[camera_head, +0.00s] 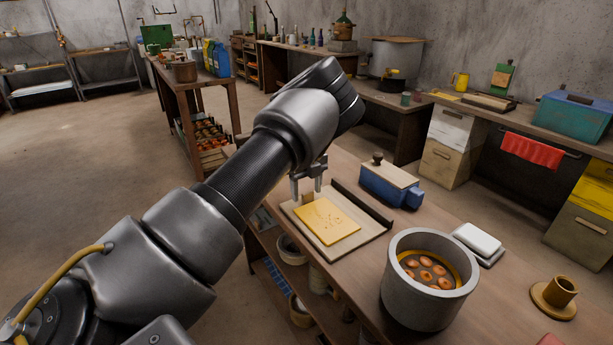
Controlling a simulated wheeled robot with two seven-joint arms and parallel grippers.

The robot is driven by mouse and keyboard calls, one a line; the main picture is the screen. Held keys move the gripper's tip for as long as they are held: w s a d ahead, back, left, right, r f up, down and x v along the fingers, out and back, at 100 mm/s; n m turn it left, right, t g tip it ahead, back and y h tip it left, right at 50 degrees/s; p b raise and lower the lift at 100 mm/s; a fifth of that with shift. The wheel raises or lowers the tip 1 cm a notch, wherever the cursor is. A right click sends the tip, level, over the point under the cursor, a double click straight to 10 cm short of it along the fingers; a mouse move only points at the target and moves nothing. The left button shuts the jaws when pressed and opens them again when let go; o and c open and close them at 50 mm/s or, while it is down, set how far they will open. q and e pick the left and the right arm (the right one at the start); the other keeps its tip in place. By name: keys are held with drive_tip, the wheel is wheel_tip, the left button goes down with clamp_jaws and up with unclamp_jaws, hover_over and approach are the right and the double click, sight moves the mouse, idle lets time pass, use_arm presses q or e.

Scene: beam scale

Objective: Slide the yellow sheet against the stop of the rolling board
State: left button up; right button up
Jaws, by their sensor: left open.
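The yellow sheet (326,220) lies flat on the pale rolling board (339,250) on the wooden bench. A dark raised bar, the stop (361,203), runs along the board's far right edge. A strip of bare board shows between the sheet and the stop. My left gripper (307,193) points down over the sheet's far left end, with its two fingers apart and nothing seen between them. I cannot tell whether its fingertips touch the sheet. My right gripper is out of view.
A blue box with a pale lid (391,185) stands just behind the stop. A grey pot (429,292) with round pieces inside stands right of the board. A white block (477,241) and a brass cup (555,297) are farther right.

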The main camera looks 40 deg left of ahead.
sight(323, 196)
use_arm(q)
drive_tip(key=shift+f, duration=0.7)
drive_tip(key=c, duration=1.2)
drive_tip(key=shift+c, duration=0.2)
drive_tip(key=shift+w, duration=0.1)
drive_tip(key=shift+w+r, duration=0.1)
drive_tip(key=shift+w+d+p, duration=0.25)
drive_tip(key=shift+w+p, duration=0.35)
drive_tip(key=shift+w, duration=0.2)
drive_tip(key=shift+w+d+p, duration=0.25)
drive_tip(key=shift+w+p, duration=0.3)
drive_tip(key=shift+w, duration=0.2)
drive_tip(key=shift+w+d+p, duration=0.2)
drive_tip(key=shift+w+p, duration=0.1)
drive_tip(key=shift+w, duration=0.3)
drive_tip(key=shift+w+d+p, duration=0.15)
drive_tip(key=shift+w+p, duration=0.15)
drive_tip(key=shift+w, duration=0.25)
